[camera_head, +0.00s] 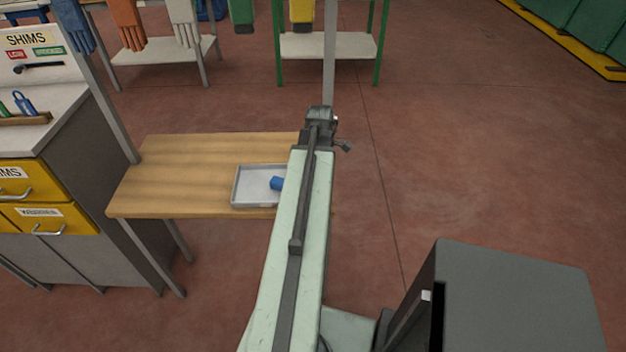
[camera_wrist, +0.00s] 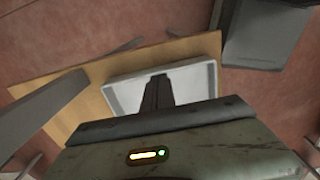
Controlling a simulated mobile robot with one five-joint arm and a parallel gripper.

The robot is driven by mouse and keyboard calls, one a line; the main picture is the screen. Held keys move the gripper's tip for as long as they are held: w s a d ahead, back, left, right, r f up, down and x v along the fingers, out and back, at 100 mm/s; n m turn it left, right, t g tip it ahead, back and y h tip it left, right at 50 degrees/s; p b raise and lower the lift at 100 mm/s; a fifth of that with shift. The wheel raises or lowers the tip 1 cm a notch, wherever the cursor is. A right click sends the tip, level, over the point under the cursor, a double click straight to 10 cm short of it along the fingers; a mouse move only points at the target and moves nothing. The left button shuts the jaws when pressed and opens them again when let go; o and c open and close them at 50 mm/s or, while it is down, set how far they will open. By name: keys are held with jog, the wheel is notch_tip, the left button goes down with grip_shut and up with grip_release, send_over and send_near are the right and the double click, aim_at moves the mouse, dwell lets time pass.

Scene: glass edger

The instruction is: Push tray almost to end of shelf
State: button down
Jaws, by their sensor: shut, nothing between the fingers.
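A shallow light-grey tray (camera_head: 236,190) lies on the wooden shelf (camera_head: 180,170), near its front edge. A blue cylinder (camera_head: 276,183) lies in the tray; my arm covers the tray's right part. In the wrist view the tray (camera_wrist: 205,82) lies beyond my gripper (camera_wrist: 158,80), on the shelf (camera_wrist: 65,120). My dark fingers are shut and empty and overlap the tray's inside in the picture. Whether they touch it I cannot tell. The blue cylinder is not seen in the wrist view. In the head view my fingers are hidden behind my arm.
A grey cabinet with yellow drawers (camera_head: 50,220) stands left of the shelf, with a grey post (camera_head: 108,95) beside it. The shelf's left part is bare. Glove racks stand behind.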

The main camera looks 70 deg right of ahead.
jog(key=shift+w, duration=0.15)
jog(key=shift+w+a, duration=0.25)
jog(key=shift+w, duration=0.3)
jog(key=w, duration=0.2)
jog(key=a, duration=0.1)
jog(key=shift+w+r+p, duration=0.35)
jog(key=shift+w, duration=0.05)
notch_tip(320, 180, up, 9)
jog(key=p, duration=0.9)
jog(key=shift+s+d+r, duration=0.15)
jog(key=shift+s, duration=0.05)
